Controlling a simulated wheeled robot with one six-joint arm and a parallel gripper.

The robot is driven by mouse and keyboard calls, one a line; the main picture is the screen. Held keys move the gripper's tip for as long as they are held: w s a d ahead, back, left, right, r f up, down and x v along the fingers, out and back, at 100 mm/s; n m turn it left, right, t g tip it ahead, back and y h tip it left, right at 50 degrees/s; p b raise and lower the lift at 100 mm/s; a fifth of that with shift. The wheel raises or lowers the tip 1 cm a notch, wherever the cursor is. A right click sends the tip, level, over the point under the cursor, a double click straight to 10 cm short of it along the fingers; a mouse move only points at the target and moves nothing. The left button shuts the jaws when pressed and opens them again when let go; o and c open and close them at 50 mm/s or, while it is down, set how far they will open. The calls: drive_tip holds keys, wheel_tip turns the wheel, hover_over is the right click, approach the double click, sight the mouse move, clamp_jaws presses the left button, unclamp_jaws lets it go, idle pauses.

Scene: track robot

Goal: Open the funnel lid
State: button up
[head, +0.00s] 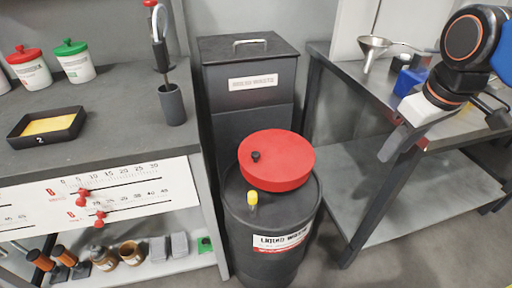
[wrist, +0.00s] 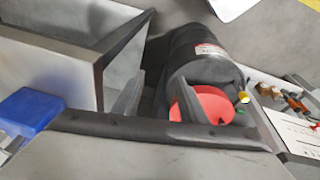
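The round red funnel lid (head: 285,160) lies flat and shut on top of the black liquid waste drum (head: 245,215). It has a small black knob (head: 255,156) on its left part. In the wrist view the red lid (wrist: 210,103) shows beyond my fingers, partly hidden by one of them. My gripper (head: 386,155) is at the right, above the front of the right table and apart from the lid. In the wrist view my gripper (wrist: 160,80) has its two dark fingers apart with nothing between them.
A yellow-capped spout (head: 252,198) stands on the drum top in front of the lid. A tall black bin (head: 250,90) stands behind the drum. The left bench (head: 110,135) and right table (head: 335,75) flank it. A metal funnel (head: 373,47) and blue box (head: 408,82) are on the right table.

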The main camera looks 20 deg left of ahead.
drive_tip(key=w+a+r+n+g, duration=0.1)
drive_tip(key=w+a+r+n, duration=0.15)
drive_tip(key=a, duration=0.55)
drive_tip(key=w+a+r+n, duration=0.2)
drive_tip(key=a+n, duration=0.2)
drive_tip(key=a, duration=0.4)
drive_tip(key=r+n+g+h, duration=0.1)
drive_tip(key=r+n+g, duration=0.1)
drive_tip(key=n, duration=0.3)
hover_over(256, 153)
wheel_tip(256, 153, down, 18)
drive_tip(key=shift+s+r, duration=0.1)
drive_tip(key=shift+r, duration=0.05)
drive_tip(key=shift+c, duration=0.5)
clamp_jaws()
